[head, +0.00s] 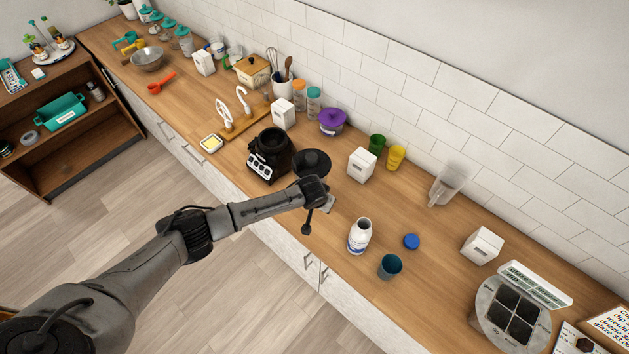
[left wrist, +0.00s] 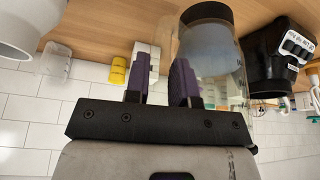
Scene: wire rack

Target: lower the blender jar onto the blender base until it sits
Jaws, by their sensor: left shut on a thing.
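The blender base (head: 268,155) is black with a pale control panel and stands on the counter; it also shows at the right of the left wrist view (left wrist: 278,62). The blender jar (left wrist: 212,55) is clear with a dark end piece, and its dark round top (head: 312,162) shows in the head view, just right of the base. The jar is apart from the base and not on it. My left gripper (left wrist: 163,75) has its purple fingers shut at the jar's side; the exact grip point is unclear. The fingers are hidden in the head view. My right gripper is not in view.
A white box (head: 361,165), green cup (head: 377,144) and yellow cup (head: 396,158) stand right of the jar. A purple pot (head: 332,121) and another white box (head: 283,113) are behind. A white bottle (head: 359,236) and teal cup (head: 390,266) stand at front right.

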